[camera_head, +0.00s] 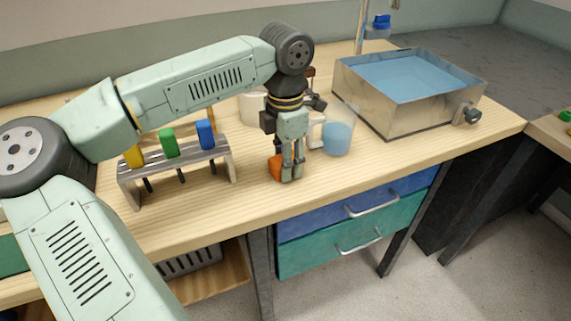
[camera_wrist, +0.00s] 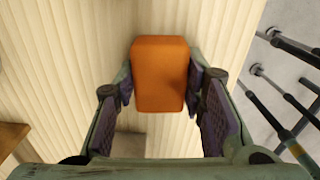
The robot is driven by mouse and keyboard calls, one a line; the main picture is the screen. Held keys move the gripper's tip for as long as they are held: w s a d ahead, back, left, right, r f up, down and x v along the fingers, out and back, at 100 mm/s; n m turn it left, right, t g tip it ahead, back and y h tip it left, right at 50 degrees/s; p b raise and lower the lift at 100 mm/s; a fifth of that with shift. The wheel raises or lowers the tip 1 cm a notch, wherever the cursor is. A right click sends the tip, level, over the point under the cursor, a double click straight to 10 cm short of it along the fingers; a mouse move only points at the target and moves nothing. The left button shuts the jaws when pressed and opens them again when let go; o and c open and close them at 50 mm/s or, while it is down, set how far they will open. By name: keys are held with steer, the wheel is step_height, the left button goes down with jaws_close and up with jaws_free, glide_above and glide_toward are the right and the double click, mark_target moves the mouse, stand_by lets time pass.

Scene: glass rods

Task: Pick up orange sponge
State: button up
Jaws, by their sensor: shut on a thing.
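The orange sponge (camera_head: 275,168) is at my gripper (camera_head: 291,174) near the front of the wooden bench in the head view, partly hidden behind the fingers. In the wrist view the sponge (camera_wrist: 160,75) is a rounded orange block between the two purple-padded fingers of my gripper (camera_wrist: 162,98). The fingers are shut on it from both sides. The gripper points down. I cannot tell whether the sponge touches the bench top or is just above it.
A metal rack (camera_head: 180,172) with yellow, green and blue-handled rods stands to the left. A beaker of blue liquid (camera_head: 338,138) stands close on the right, and a metal basin of water (camera_head: 400,120) behind it. The bench (camera_head: 350,184) is clear in front.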

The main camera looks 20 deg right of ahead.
steer(key=shift+c, duration=1)
steer(key=shift+r+b, duration=0.3)
steer(key=shift+r, duration=0.2)
step_height(320, 180, up, 2)
steer(key=shift+r+b, duration=0.15)
steer(key=shift+b, duration=0.3)
steer(key=s+d+r+b, duration=0.1)
steer(key=s+b, duration=0.1)
steer(key=s, duration=0.6)
steer(key=s+d+b, duration=0.2)
steer(key=s, duration=0.5)
steer(key=shift+s+r, duration=0.35)
